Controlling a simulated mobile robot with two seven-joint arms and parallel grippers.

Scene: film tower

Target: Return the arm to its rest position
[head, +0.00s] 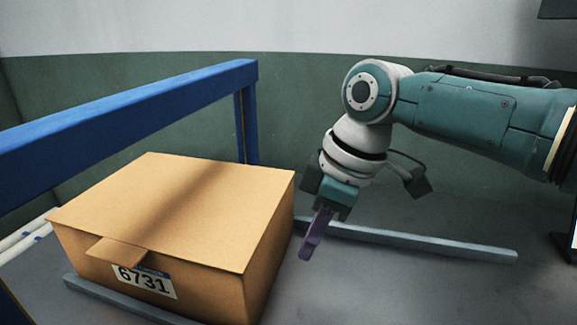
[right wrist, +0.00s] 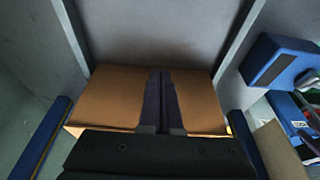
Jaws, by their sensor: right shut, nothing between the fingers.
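My right arm comes in from the right in the head view, bent down at the wrist. Its right gripper (head: 308,252) points downward beside the right side of a closed cardboard box (head: 180,205). The purple fingers are shut with nothing between them. In the right wrist view the shut fingers (right wrist: 162,82) lie in front of the cardboard box (right wrist: 112,98) and cover its middle. I cannot tell the exact gap between fingers and box. My left gripper is not in view.
A blue rail frame (head: 130,105) runs behind and left of the box. A grey bar (head: 410,240) lies on the grey floor to the right. The box has a label reading 6731 (head: 145,282). Blue objects (right wrist: 280,60) stand at the right in the wrist view.

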